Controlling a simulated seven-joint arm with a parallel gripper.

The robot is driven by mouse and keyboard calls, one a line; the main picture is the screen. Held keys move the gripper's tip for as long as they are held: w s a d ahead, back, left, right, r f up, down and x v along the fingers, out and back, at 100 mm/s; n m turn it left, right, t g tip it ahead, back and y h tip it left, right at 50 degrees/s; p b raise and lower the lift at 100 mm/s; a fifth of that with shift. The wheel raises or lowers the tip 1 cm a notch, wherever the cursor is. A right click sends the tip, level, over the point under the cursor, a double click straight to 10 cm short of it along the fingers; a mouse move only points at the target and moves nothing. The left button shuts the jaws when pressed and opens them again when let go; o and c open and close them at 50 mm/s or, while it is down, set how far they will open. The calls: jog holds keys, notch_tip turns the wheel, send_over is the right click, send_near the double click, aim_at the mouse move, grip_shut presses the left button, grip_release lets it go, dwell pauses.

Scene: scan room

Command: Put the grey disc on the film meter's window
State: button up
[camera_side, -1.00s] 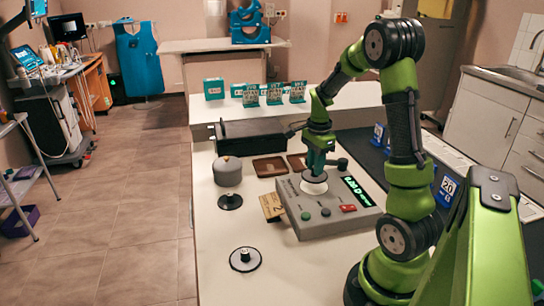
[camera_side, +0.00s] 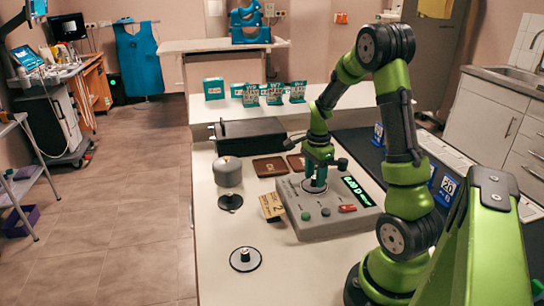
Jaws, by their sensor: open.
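The film meter (camera_side: 328,215) is a grey box with a lit green display, several buttons and a red key, on the white bench. A round grey disc (camera_side: 309,192) appears to lie flat at its window, at the meter's back left. A thin pale edge shows around it. My gripper (camera_side: 316,184) points down over the disc with its jaws open. Two other discs with dark knobs lie on the bench, a dark one (camera_side: 230,203) and a pale-rimmed one (camera_side: 245,266).
A grey pot (camera_side: 228,172), a tan card (camera_side: 271,206) and brown trays (camera_side: 269,167) stand left of and behind the meter. A black box (camera_side: 250,135) is further back. Bench space at the front left is mostly clear.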

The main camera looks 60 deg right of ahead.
aim_at(315, 177)
jog(key=shift+r, duration=0.1)
notch_tip(315, 177, up, 12)
jog(key=s+a+r+n+t, duration=0.1)
jog(key=a+r+n+t, duration=0.1)
jog(key=a+n, duration=0.4)
jog(key=s+a+r+n+t+y, duration=0.1)
jog(key=a+r+n+t, duration=0.1)
jog(key=a+n, duration=0.5)
jog(key=s+a+r+n+t+y, duration=0.1)
jog(key=a+n, duration=0.6)
jog(key=a, duration=0.8)
jog(key=shift+s+r+t, duration=0.45)
jog(key=shift+s+t, duration=0.05)
jog(key=shift+t, duration=0.6)
jog(key=shift+o, duration=0.2)
